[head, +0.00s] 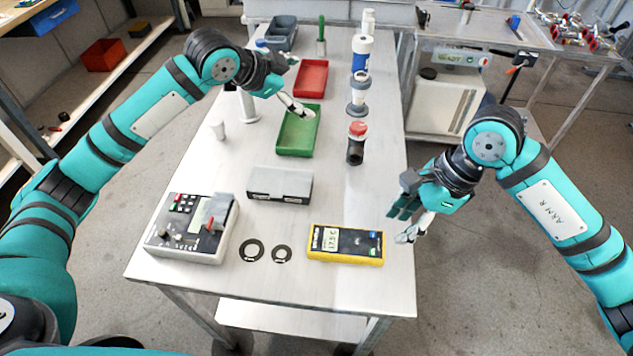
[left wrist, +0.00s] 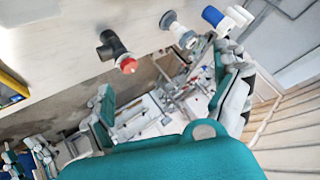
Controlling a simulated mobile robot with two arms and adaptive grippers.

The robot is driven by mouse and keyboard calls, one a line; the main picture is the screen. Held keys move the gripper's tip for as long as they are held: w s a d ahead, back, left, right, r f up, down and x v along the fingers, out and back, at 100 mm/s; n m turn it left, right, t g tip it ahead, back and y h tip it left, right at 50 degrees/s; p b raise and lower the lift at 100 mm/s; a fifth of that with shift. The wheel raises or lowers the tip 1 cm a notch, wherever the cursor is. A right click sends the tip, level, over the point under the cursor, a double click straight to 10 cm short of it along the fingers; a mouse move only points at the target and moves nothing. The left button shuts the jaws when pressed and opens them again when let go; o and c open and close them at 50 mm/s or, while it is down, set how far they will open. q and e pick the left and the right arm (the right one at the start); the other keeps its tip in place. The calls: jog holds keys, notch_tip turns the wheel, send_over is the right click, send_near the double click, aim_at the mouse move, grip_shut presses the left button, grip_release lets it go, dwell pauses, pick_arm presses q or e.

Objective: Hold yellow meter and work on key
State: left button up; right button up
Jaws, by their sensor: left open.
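The yellow meter (head: 318,257) lies flat at the front right of the table, its display lit with digits. Its yellow edge also shows at the left of the left wrist view (left wrist: 10,82). I cannot make out a separate key; a light grey control box (head: 180,245) at the front left carries a display, buttons and small knobs. My left gripper (head: 298,85) is open and empty above the green tray, far behind the meter. My right gripper (head: 406,220) is beside the table's right edge, just right of the meter and apart from it. Its finger gap is unclear.
Two dark rings (head: 252,250) lie between control box and meter. A grey block (head: 280,184) lies behind them. The green tray (head: 298,145), red tray (head: 311,78) and a dark pipe piece with red top (head: 356,143) stand further back.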

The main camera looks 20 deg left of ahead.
pick_arm(q)
jog(key=s+d+f+m+g, duration=0.1)
jog(key=s+d+f+g, duration=0.1)
jog(key=s+d+g, duration=0.4)
jog(key=m+g+y, duration=0.3)
jog(key=y, duration=0.2)
send_near(316, 238)
notch_tip(316, 238, down, 10)
jog(key=shift+s+f, duration=0.1)
jog(key=shift+f, duration=0.05)
jog(key=shift+c, duration=0.3)
jog(key=c, duration=1.4)
pick_arm(e)
grip_shut()
